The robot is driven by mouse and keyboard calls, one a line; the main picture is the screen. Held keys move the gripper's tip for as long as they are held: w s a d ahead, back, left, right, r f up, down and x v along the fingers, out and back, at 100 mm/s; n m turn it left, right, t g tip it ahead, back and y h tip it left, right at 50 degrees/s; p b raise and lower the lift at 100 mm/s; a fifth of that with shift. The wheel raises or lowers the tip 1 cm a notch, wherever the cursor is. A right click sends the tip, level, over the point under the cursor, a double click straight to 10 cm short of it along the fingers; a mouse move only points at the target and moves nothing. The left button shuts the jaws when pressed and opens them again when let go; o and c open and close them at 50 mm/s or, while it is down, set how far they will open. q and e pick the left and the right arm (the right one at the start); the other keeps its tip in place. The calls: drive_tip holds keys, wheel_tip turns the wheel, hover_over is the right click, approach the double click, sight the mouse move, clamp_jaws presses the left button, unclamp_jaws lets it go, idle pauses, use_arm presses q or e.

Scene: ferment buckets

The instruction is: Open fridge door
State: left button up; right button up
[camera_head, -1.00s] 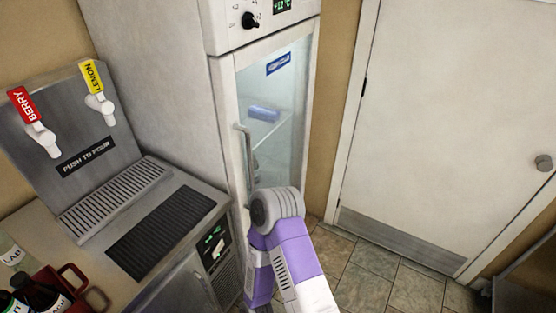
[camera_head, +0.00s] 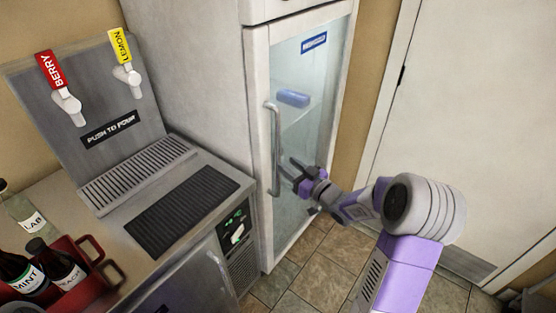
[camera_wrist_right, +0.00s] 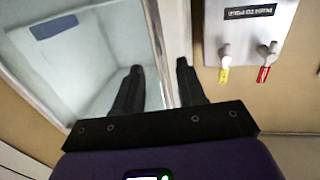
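The fridge door (camera_head: 312,130) is a white frame around a glass pane, and it looks shut. Its long vertical metal handle (camera_head: 275,150) runs down the left side of the door. My right gripper (camera_head: 287,170) is just right of the handle's lower half, in front of the glass. Its dark fingers (camera_wrist_right: 158,68) are spread apart in the right wrist view, with the door's glass (camera_wrist_right: 85,65) behind the left finger. A pale strip passes between the fingers; I cannot tell if it is the handle or the door edge. I see no contact. My left gripper is not in view.
A drink dispenser (camera_head: 90,100) with berry and lemon taps stands on the counter left of the fridge. A red carrier (camera_head: 92,283) with bottles is at the counter's lower left. A white door (camera_head: 470,120) is at right. Tiled floor (camera_head: 290,275) lies below.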

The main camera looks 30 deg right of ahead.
drive_tip(key=w, duration=0.3)
drive_tip(key=w+a, duration=0.1)
drive_tip(key=w, duration=0.1)
drive_tip(key=shift+w+a+b, duration=0.15)
drive_tip(key=shift+w+b, duration=0.2)
drive_tip(key=shift+w, duration=0.05)
drive_tip(key=shift+f, duration=0.1)
clamp_jaws()
